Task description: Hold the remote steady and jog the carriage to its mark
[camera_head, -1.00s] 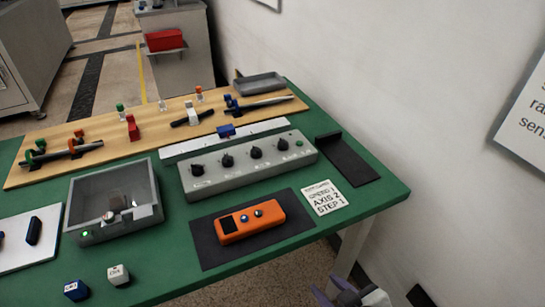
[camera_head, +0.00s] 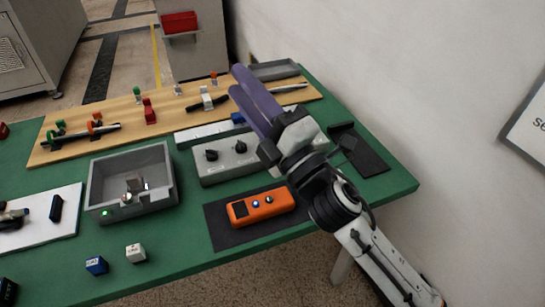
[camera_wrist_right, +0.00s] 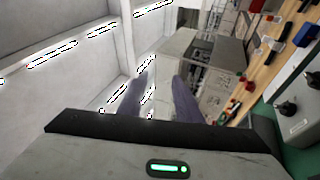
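The orange remote (camera_head: 240,211) lies on a dark mat (camera_head: 222,236) near the table's front edge, with a small dark screen and buttons. A blue block (camera_head: 238,118), which looks like the carriage, sits on the white rail (camera_head: 190,136) behind the grey knob box (camera_head: 208,174). My right gripper (camera_head: 236,80) is raised over the right part of the knob box and rail, empty. Its purple fingers are apart, as the right wrist view (camera_wrist_right: 160,80) also shows. My right arm hides the box's right knobs and the printed card. My left gripper is out of view.
A grey open bin (camera_head: 103,215) with a green light stands left of the remote. Two small cubes (camera_head: 96,265) lie in front. A wooden board (camera_head: 60,155) with rods and coloured clamps runs along the back. A black tray (camera_head: 370,160) is at the right edge.

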